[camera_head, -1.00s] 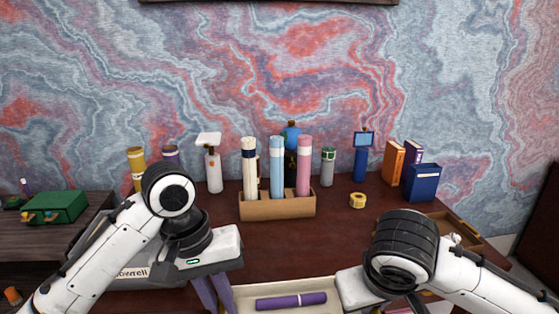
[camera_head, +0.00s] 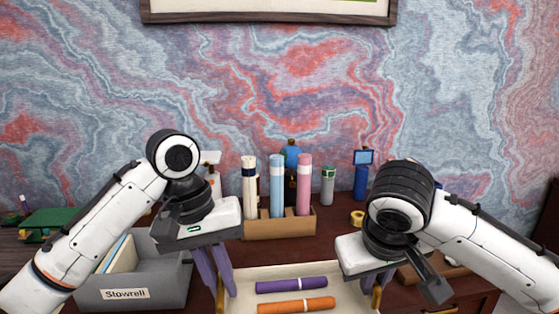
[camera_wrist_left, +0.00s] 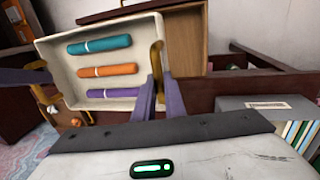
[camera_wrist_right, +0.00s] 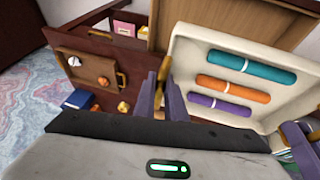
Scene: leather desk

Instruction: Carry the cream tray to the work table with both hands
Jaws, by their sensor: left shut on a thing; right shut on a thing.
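The cream tray (camera_head: 340,294) is at the bottom of the head view, its near part cut off by the frame. It carries a purple tube (camera_head: 291,285) and an orange tube (camera_head: 295,306). A teal tube (camera_wrist_left: 99,45) also lies in it in the left wrist view. My left gripper (camera_head: 222,297) is shut on the tray's left brass handle (camera_wrist_left: 157,65). My right gripper (camera_head: 374,290) is shut on the right brass handle (camera_wrist_right: 164,68). I cannot tell what is under the tray.
The dark brown desk (camera_head: 335,235) bears a tan holder (camera_head: 280,226) with upright tubes, a grey bottle (camera_head: 328,186) and yellow tape (camera_head: 357,217). A grey bin (camera_head: 166,290) labelled Stowrell stands left of the tray. A green box (camera_head: 49,221) is at far left.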

